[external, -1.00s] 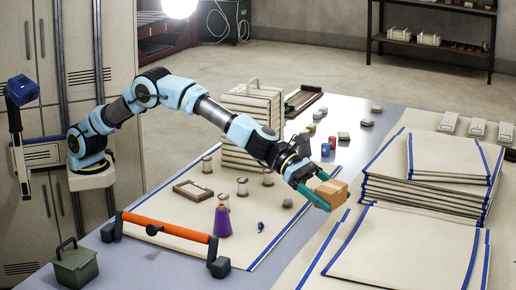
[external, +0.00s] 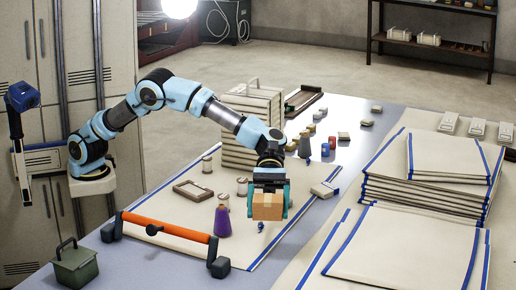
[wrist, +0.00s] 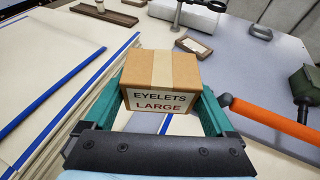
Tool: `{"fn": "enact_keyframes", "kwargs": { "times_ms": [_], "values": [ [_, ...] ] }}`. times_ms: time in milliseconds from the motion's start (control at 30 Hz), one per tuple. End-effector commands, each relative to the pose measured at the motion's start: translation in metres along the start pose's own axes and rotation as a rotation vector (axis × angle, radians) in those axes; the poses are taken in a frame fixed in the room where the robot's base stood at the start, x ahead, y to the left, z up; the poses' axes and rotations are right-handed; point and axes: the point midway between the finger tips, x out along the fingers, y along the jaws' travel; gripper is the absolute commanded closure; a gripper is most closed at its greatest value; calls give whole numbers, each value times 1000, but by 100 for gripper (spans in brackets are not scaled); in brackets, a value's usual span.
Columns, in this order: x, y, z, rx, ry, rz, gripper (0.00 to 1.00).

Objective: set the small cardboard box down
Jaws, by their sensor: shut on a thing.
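The small cardboard box (external: 267,206) is brown with a paler tape strip. In the wrist view the box (wrist: 160,75) carries a label reading "EYELETS LARGE". My gripper (external: 268,200) is shut on it, with a teal finger on each side. It holds the box over the table, near the front edge of a cream cloth with blue trim (external: 200,245). Whether the box touches anything below is hard to tell.
A purple cone-shaped spool (external: 222,220) stands just left of the box. An orange-handled bar (external: 165,227) lies at the front left, beside a green weight (external: 75,265). Folded cloths (external: 425,200) are stacked at the right. Bare table shows between (external: 312,222).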

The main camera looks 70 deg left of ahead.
Motion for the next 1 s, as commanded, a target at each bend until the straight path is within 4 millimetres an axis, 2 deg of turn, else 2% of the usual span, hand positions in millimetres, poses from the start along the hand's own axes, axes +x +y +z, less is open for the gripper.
{"fn": "enact_keyframes", "kwargs": {
  "times_ms": [433, 667, 867, 1000],
  "values": [
    [26, 1, -66, -1, -3, 2, 80],
    [32, 1, -83, -1, -3, 3, 80],
    [42, 1, -108, -1, -4, 3, 80],
    [43, 1, -110, 1, -4, 3, 80]
  ]
}}
